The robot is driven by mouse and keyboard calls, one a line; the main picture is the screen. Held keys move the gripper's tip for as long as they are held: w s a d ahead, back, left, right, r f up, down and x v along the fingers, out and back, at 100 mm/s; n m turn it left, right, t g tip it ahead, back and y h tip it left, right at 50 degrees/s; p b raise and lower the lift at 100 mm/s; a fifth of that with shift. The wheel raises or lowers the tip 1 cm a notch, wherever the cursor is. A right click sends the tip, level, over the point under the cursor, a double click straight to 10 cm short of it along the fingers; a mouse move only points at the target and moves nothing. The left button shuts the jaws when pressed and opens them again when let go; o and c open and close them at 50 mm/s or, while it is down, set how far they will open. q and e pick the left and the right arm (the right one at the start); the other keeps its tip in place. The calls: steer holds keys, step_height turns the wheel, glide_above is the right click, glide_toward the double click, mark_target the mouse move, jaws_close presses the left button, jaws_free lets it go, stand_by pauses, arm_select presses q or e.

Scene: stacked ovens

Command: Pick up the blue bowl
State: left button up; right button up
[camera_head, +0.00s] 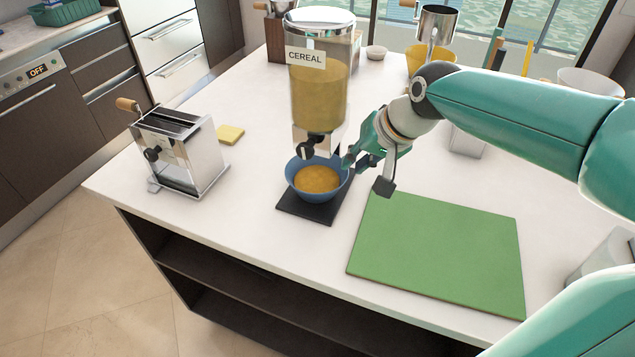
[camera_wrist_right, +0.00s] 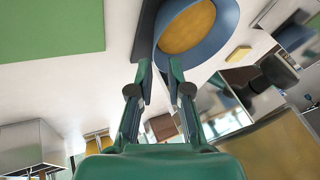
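The blue bowl (camera_head: 301,190) holds orange-yellow cereal and stands on the black base (camera_head: 306,207) under the cereal dispenser's spout. My right gripper (camera_head: 366,171) is at the bowl's right side, with one finger close to the rim and the other farther out to the right. In the right wrist view the gripper (camera_wrist_right: 161,70) has a gap between its fingers, and the blue bowl (camera_wrist_right: 216,44) lies just beyond the fingertips. I cannot tell whether a finger touches the rim. My left gripper is not in view.
The cereal dispenser (camera_head: 319,98) stands directly above and behind the bowl. A green board (camera_head: 440,250) lies to the right. A metal pasta machine (camera_head: 180,150) and a yellow sponge (camera_head: 230,134) are on the left. The counter between the machine and the bowl is clear.

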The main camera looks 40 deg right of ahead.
mark_target(340, 177)
steer(key=x, duration=0.2)
steer(key=shift+w+f, duration=0.25)
steer(key=shift+f, duration=0.05)
steer(key=shift+x, duration=2.6)
steer(key=shift+s, duration=0.2)
jaws_close()
